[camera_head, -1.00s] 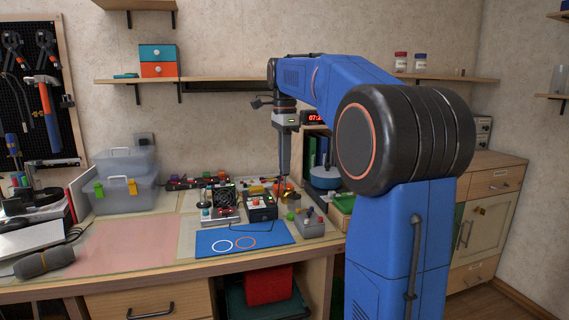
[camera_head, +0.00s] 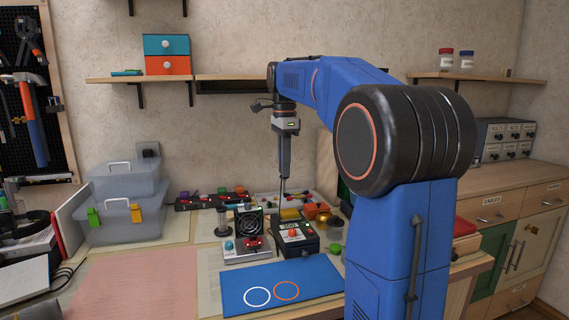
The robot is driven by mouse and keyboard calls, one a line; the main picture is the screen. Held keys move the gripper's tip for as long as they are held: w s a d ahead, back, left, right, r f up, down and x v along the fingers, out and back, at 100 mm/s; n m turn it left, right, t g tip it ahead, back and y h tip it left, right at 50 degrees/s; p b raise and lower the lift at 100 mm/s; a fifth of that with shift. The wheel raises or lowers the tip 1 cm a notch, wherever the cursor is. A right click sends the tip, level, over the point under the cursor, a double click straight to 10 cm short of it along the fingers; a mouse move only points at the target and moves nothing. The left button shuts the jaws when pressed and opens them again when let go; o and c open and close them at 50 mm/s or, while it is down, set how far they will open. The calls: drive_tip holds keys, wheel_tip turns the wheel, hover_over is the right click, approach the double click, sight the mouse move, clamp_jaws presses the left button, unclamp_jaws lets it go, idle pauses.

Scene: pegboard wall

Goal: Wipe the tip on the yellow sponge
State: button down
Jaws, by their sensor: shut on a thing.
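My gripper (camera_head: 285,136) points down above the back of the bench, shut on a slim dark tool that looks like a soldering iron (camera_head: 284,162). Its thin tip (camera_head: 283,190) points straight down. The yellow sponge (camera_head: 290,214) is small and lies on the bench behind the black station with a red knob (camera_head: 294,235). In the picture the tip ends just above and slightly left of the sponge. I cannot tell whether they touch; a gap seems to show.
A small fan unit (camera_head: 246,230) stands left of the station, a brass-coloured holder (camera_head: 323,219) right of the sponge. A blue mat (camera_head: 276,284) with two rings lies in front. Clear bins (camera_head: 120,210) stand at left. A shelf (camera_head: 200,77) hangs behind my gripper.

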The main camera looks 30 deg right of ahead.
sight(285, 180)
drive_tip(key=shift+f, duration=1.9)
drive_tip(key=shift+f, duration=0.65)
idle(1.4)
drive_tip(key=shift+d, duration=0.15)
drive_tip(key=shift+s+d, duration=0.1)
drive_tip(key=shift+d, duration=0.15)
drive_tip(key=shift+d, duration=0.2)
drive_tip(key=shift+s+d, duration=0.15)
drive_tip(key=shift+d, duration=0.1)
drive_tip(key=shift+d, duration=0.15)
drive_tip(key=shift+s+d, duration=0.1)
drive_tip(key=shift+d, duration=0.15)
drive_tip(key=shift+d, duration=0.2)
